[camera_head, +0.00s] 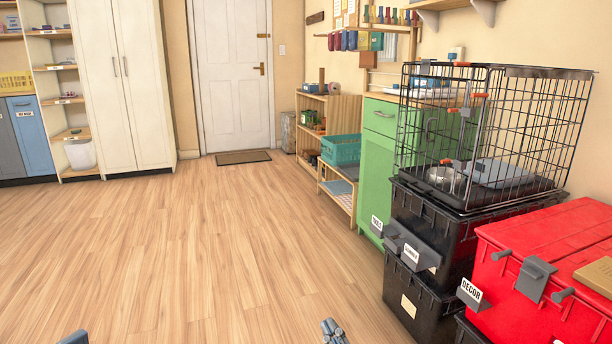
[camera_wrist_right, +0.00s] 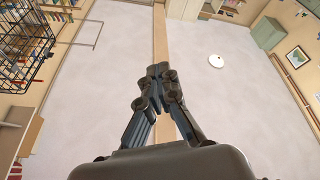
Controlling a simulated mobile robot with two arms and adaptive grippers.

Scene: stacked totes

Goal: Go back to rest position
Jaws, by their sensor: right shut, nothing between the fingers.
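My right gripper (camera_head: 333,330) shows at the bottom edge of the head view, over the wood floor and left of the black totes. In the right wrist view my right gripper (camera_wrist_right: 158,72) points up toward the ceiling, its fingertips together with nothing between them. At the bottom left of the head view a small grey-blue part of my left arm shows; its fingers cannot be made out.
Stacked black totes (camera_head: 432,232) stand at the right with a wire crate (camera_head: 540,120) on top. A red tote (camera_head: 550,240) labelled DECOR is nearer. A green cabinet (camera_head: 374,165) stands behind. The wood floor (camera_head: 190,240) at middle and left is clear.

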